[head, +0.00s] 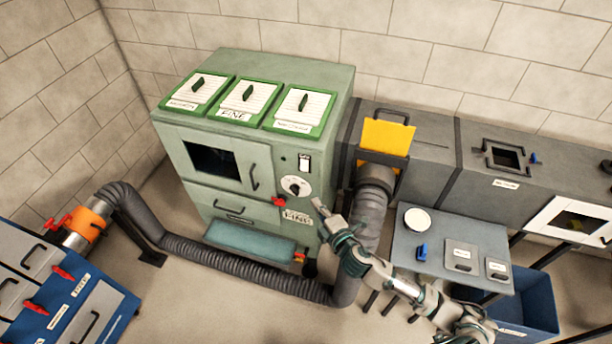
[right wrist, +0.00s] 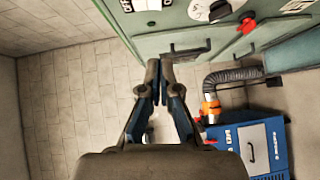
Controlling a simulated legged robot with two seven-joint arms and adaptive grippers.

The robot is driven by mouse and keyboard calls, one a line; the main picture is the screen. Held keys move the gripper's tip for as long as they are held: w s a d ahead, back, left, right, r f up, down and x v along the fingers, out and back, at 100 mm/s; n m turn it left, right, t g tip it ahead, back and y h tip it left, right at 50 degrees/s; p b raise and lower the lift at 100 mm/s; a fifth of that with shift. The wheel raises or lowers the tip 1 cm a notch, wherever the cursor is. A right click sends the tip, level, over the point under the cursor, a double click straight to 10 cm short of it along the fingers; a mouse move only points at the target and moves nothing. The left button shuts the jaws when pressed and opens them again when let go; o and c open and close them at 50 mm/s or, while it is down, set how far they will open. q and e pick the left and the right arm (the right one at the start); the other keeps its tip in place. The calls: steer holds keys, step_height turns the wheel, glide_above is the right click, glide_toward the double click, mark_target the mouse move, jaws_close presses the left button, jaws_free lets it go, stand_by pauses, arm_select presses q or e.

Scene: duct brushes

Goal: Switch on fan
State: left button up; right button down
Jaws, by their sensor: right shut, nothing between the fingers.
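A green cabinet (head: 330,85) stands against the back wall. Its front carries a white rocker switch (head: 304,162), a white dial with a black knob (head: 295,186) and a red knob (head: 279,202). In the right wrist view the switch (right wrist: 145,5) is cut by the top edge, beside the dial (right wrist: 212,10) and red knob (right wrist: 246,24). Which position the switch is in, I cannot tell. My right gripper (head: 318,203) is shut and empty, in front of the panel's lower right; its fingertips (right wrist: 158,68) show below the switch. My left gripper is out of view.
A yellow plate (head: 385,137) stands in the grey duct. A grey side table (head: 450,235) stands right, near my right arm.

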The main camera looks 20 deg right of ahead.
mark_target(302, 170)
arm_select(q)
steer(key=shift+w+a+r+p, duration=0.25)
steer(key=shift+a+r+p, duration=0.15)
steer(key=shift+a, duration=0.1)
arm_select(e)
steer(key=x, duration=0.4)
steer(key=d+x, duration=0.1)
steer(key=x, duration=0.3)
steer(key=d+x, duration=0.1)
steer(key=x, duration=0.3)
steer(key=shift+w+d+f, duration=0.15)
steer(key=shift+w, duration=0.5)
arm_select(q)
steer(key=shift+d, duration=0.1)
arm_select(e)
steer(key=shift+d, duration=0.2)
steer(key=shift+f, duration=0.1)
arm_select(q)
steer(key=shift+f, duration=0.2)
arm_select(e)
steer(key=shift+d, duration=0.1)
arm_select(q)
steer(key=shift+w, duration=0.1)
arm_select(e)
steer(key=shift+w, duration=0.1)
